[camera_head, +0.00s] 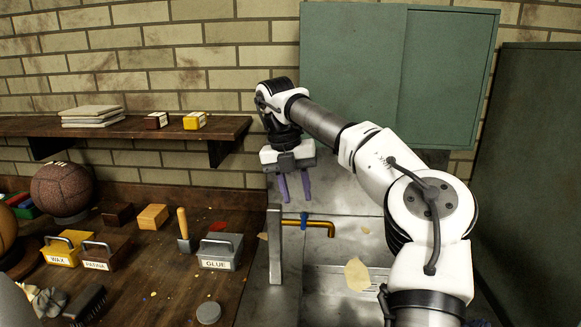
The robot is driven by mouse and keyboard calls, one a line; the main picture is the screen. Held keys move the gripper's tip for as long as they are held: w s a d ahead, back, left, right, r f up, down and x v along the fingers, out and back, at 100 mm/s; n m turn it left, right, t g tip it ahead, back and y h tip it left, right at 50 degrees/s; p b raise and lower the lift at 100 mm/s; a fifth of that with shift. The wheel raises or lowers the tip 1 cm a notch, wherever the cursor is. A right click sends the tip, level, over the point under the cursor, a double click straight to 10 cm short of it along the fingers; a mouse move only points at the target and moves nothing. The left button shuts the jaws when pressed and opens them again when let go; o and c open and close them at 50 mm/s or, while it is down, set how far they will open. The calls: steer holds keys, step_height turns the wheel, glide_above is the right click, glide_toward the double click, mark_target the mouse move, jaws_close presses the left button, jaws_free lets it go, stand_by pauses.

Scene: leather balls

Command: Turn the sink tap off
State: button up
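The sink tap (322,224) is a brass spout that runs to the right from a grey upright post (275,250) and bends down at its end. A small blue handle (304,220) sits on the spout near the post. No water stream can be made out under the spout. My gripper (294,197) points down above and slightly left of the blue handle, apart from it in the picture. Its two purple fingers are spread with nothing between them. The metal sink (335,285) lies below the tap.
A wooden bench (150,290) at left holds a GLUE box (218,253), a wooden-handled tool (184,230), WAX and PATINA boxes (107,252), and a brown leather ball (62,188). A wall shelf (90,126) and a green cabinet (350,60) are behind.

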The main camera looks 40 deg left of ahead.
step_height(320, 180, up, 8)
steer(key=a+p, duration=0.1)
steer(key=shift+s+a+f, duration=0.15)
steer(key=shift+s+f, duration=0.05)
steer(key=shift+s, duration=0.15)
